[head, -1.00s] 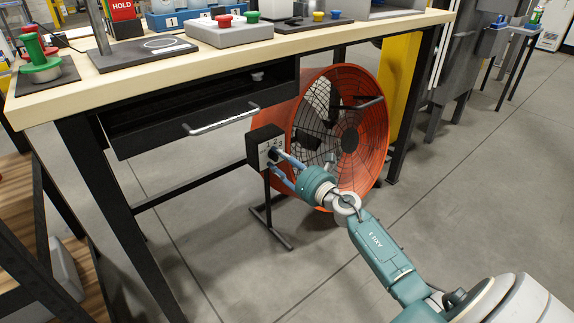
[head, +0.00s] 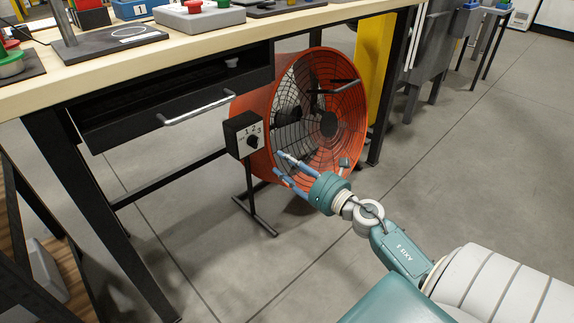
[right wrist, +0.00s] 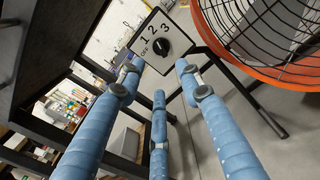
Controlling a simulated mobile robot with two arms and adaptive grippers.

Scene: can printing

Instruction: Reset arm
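My right gripper (head: 282,165) is open and empty in front of the orange fan, a little to the right of and below the fan's control box (head: 244,134). Its blue fingers also show spread apart in the right wrist view (right wrist: 158,95). The box has a white face marked 1, 2, 3 and a black knob (head: 253,141); the knob shows clear of the fingers in the right wrist view (right wrist: 161,46). The knob's pointer direction is hard to tell. My left gripper is not in view.
The orange drum fan (head: 345,140) stands on the floor beside the workbench (head: 170,60). The bench has a drawer with a metal handle (head: 197,108) and dark legs. A yellow post (head: 372,60) stands behind the fan. The floor to the right (head: 470,170) is clear.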

